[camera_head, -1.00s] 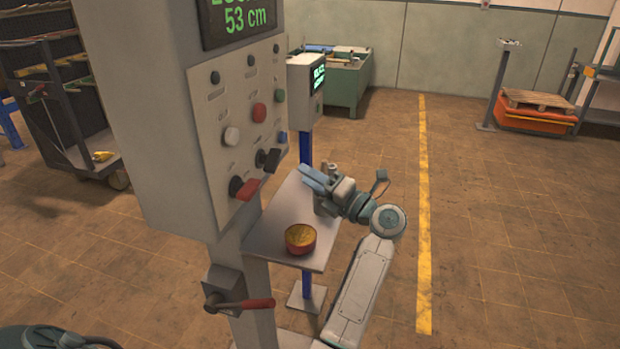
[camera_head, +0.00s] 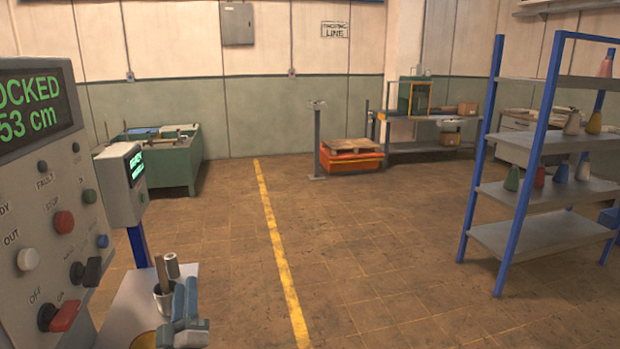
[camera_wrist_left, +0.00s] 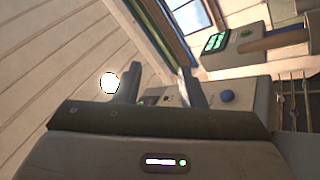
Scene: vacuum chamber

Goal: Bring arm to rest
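My left gripper (camera_head: 185,298) is at the bottom left of the head view, pointing up, beside a small shelf (camera_head: 128,305). Its two blue-grey fingers look empty. In the left wrist view its fingers (camera_wrist_left: 160,82) stand apart with a gap between them and nothing held. The rest of the left arm is hidden below the head picture. My right gripper is in neither view.
The grey control cabinet (camera_head: 30,205) with its buttons and green display stands close on the left. A cup (camera_head: 163,302) holding rods stands on the shelf, close to the gripper. A blue-framed rack (camera_head: 535,150) is at right. The middle floor is open.

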